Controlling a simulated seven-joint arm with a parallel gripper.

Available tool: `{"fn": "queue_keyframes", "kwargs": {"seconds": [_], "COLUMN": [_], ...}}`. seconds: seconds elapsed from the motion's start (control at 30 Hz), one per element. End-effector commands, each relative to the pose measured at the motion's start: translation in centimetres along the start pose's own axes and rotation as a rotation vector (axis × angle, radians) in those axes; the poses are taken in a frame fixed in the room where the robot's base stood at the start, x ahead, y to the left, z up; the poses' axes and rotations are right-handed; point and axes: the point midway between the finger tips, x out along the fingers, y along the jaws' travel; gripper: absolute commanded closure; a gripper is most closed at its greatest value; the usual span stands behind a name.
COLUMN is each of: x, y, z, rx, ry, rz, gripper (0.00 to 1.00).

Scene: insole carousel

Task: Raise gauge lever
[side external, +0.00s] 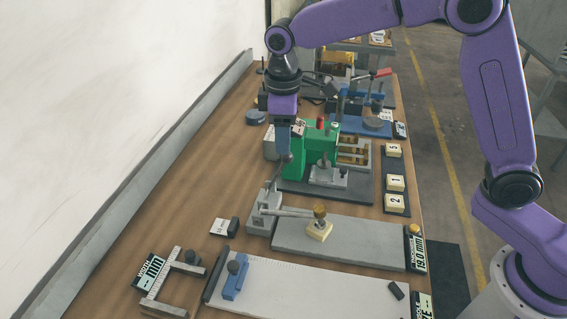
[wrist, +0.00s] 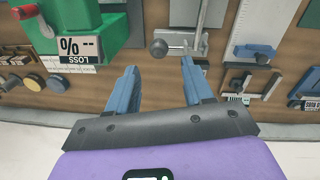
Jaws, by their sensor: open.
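The gauge is a grey block (side external: 264,212) with a horizontal arm reaching right to a brass knob (side external: 320,211) above a grey plate (side external: 340,241). A thin lever (side external: 276,177) slants up from the block to a dark ball end close to my gripper's tips. In the wrist view the lever's round grey knob (wrist: 158,47) sits just beyond the gap between my two blue fingers. My gripper (wrist: 161,66) is open and empty, and I see no clear contact with the knob. In the side view my gripper (side external: 283,152) points down over the lever's top, beside the green machine.
A green machine (side external: 298,158) stands close behind and right of the gripper. A display reading 19.0 mm (side external: 417,253) is at the plate's right end. A ruled board (side external: 310,290) and a caliper-like frame (side external: 165,281) lie in front. The wood table at left is mostly clear.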

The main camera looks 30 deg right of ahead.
Motion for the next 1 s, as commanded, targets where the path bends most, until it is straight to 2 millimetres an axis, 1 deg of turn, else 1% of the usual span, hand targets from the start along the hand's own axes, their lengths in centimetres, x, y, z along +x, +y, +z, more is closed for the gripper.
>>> {"fn": "queue_keyframes", "kwargs": {"seconds": [0.03, 0.2, 0.3, 0.43, 0.63, 0.93, 0.97, 1.0], "x": [1.1, 4.2, 5.9, 7.6, 8.8, 9.0, 8.9, 8.9], "y": [0.0, 0.0, 0.0, 0.0, 0.0, 0.0, 0.0, 0.0], "z": [0.1, 0.1, 0.1, 0.1, 0.1, 0.0, 0.0, 0.0], "rx": [0.001, 0.000, 0.000, 0.000, 0.001, 0.000, 0.000, 0.000], "ry": [-0.005, -0.005, -0.004, -0.003, -0.001, 0.000, 0.000, 0.000], "rz": [-0.002, -0.001, -0.001, 0.000, 0.000, 0.000, 0.000, 0.000], "gripper": [0.49, 0.49, 0.49, 0.49, 0.49, 0.49, 0.58, 0.71]}}
